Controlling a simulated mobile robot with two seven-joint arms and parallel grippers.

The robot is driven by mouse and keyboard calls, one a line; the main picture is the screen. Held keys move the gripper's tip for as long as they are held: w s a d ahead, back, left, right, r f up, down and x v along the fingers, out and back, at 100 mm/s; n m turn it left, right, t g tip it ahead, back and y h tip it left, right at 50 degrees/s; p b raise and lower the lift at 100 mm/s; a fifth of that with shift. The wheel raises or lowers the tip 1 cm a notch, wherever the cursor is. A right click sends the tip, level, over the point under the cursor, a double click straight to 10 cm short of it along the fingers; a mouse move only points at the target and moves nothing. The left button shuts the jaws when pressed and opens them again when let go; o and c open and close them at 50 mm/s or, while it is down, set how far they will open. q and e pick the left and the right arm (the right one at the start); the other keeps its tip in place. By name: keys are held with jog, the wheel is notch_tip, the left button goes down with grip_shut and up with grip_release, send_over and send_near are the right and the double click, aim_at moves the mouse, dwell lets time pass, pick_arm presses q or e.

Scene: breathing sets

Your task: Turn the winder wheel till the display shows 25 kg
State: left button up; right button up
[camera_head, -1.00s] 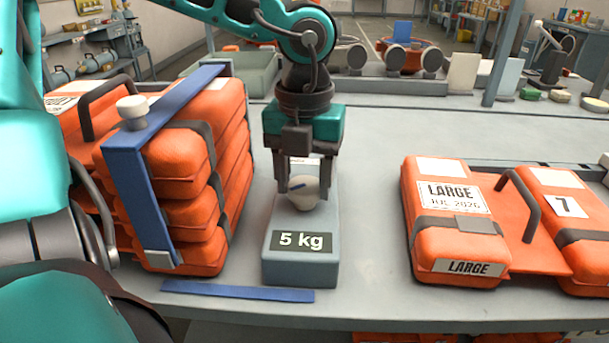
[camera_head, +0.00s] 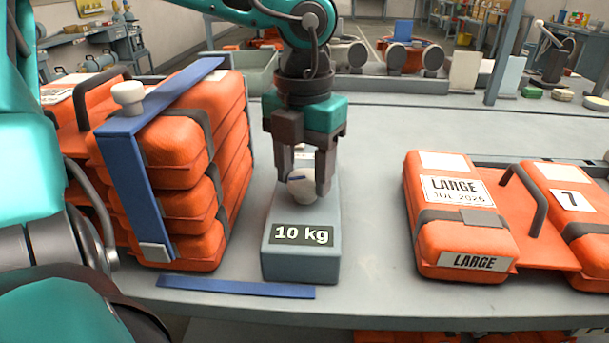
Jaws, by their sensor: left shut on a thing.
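The grey winder box (camera_head: 301,260) stands on the bench in the middle. Its display (camera_head: 304,235) reads 10 kg. The pale winder wheel (camera_head: 302,187) with a dark blue mark sits on top of the box. My left gripper (camera_head: 303,188) points down from above and is shut on the wheel, with a finger at each side of it. My right gripper is not in view.
A stack of orange cases (camera_head: 190,205) with a blue strap (camera_head: 140,190) stands close on the left. A blue strip (camera_head: 236,287) lies in front of the box. Orange cases marked LARGE (camera_head: 462,238) lie on the right. The bench (camera_head: 372,200) between is clear.

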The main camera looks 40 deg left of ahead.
pick_arm(q)
jog(key=m+b, duration=0.1)
jog(key=m, duration=0.1)
jog(key=shift+m, duration=0.4)
jog(key=m, duration=0.2)
jog(key=shift+a+m, duration=0.1)
jog(key=shift+m, duration=0.3)
jog(key=m, duration=0.3)
jog(key=shift+w+a+b, duration=0.1)
jog(key=shift+b, duration=0.25)
jog(key=shift+m, duration=1.7)
jog(key=o, duration=1)
jog(key=shift+o, duration=0.2)
